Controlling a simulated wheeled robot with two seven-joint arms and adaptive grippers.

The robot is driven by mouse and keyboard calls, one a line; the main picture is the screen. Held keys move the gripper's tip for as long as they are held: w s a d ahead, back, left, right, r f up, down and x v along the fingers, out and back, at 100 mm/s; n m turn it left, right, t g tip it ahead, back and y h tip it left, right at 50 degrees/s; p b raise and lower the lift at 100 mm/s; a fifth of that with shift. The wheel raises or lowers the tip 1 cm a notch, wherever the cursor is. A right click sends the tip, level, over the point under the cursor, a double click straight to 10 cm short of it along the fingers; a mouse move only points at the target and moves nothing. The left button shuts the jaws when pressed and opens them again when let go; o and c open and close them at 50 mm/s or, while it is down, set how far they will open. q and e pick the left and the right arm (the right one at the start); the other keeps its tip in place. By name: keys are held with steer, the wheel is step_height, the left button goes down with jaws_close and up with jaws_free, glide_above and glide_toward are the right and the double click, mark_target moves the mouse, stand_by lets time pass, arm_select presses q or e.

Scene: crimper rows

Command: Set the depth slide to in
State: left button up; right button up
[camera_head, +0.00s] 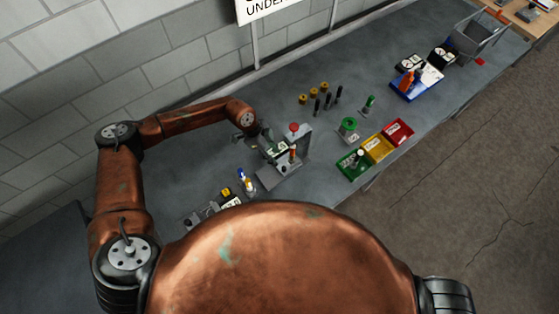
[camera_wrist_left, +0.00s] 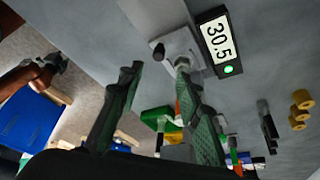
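The crimping device (camera_head: 284,168) stands on the grey bench, with a red knob (camera_head: 293,127) on top and an orange part in front. In the left wrist view its pale block (camera_wrist_left: 180,45) carries a short dark knob (camera_wrist_left: 158,51); I cannot tell for sure which part is the depth slide. My left gripper (camera_head: 270,146) is at the device's left side. In the wrist view its fingers (camera_wrist_left: 160,78) are apart; the right-hand finger is close to the block, contact unclear.
Green, yellow and red bins (camera_head: 377,149) stand to the right, near the front edge. A blue tray (camera_head: 405,92) and a grey basket (camera_head: 474,38) are farther right. Small bottles (camera_head: 246,182) stand front left.

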arm_select(q)
steer(key=shift+v, duration=1.25)
